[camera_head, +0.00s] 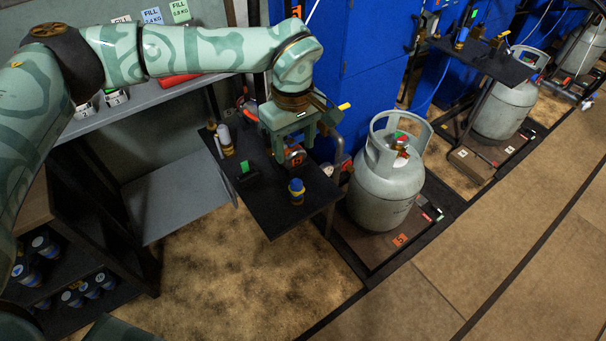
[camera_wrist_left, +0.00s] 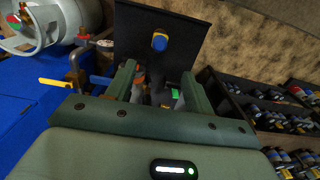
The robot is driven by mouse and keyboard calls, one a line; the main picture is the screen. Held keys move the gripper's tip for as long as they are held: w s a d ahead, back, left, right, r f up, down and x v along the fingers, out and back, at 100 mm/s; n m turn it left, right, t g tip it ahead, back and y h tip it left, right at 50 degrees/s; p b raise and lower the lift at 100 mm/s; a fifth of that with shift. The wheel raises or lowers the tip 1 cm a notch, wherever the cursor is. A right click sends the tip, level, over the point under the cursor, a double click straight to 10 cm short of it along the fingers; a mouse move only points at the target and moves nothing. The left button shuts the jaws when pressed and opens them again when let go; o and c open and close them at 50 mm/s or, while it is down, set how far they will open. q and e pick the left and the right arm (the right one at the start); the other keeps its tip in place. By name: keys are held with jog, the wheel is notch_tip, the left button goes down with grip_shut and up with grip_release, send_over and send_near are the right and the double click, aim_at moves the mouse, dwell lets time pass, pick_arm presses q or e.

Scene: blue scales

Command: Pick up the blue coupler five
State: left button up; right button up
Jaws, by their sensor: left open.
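A small blue coupler (camera_head: 297,186) with a yellow band stands upright on a small black table (camera_head: 262,212), near its front edge. I cannot read a number on it. It also shows in the left wrist view (camera_wrist_left: 160,42), beyond my fingertips. My left gripper (camera_head: 294,146) is over the table, behind the coupler and apart from it. In the left wrist view its two fingers (camera_wrist_left: 158,72) are spread, with nothing held between them. An orange tag (camera_head: 296,158) shows at the fingers. My right gripper is not in view.
A white-and-brass item (camera_head: 225,139) and a black stand with a green label (camera_head: 245,168) are on the table's left part. A grey gas cylinder (camera_head: 385,190) stands close to the right. Blue cabinets (camera_head: 360,60) rise behind. Shelves with several couplers (camera_head: 82,290) are lower left.

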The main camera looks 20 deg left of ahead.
pick_arm(q)
jog(key=b, duration=0.3)
send_over(297, 192)
jog(key=w, duration=0.2)
jog(key=f, duration=0.5)
jog(key=a+f, duration=0.1)
jog(key=f, duration=0.2)
jog(key=shift+s+f, duration=0.1)
jog(key=shift+s, duration=0.1)
notch_tip(297, 192, down, 2)
jog(key=shift+w+d+f, duration=0.1)
jog(key=shift+f, duration=0.1)
jog(key=shift+f+b, duration=0.3)
jog(key=shift+f, duration=0.05)
jog(key=f, duration=0.1)
jog(key=f+b, duration=0.1)
jog(key=f, duration=0.1)
jog(key=f+b, duration=0.1)
jog(key=f, duration=0.1)
jog(key=shift+s+d, duration=0.2)
jog(key=shift+d, duration=0.05)
jog(key=shift+r, duration=0.15)
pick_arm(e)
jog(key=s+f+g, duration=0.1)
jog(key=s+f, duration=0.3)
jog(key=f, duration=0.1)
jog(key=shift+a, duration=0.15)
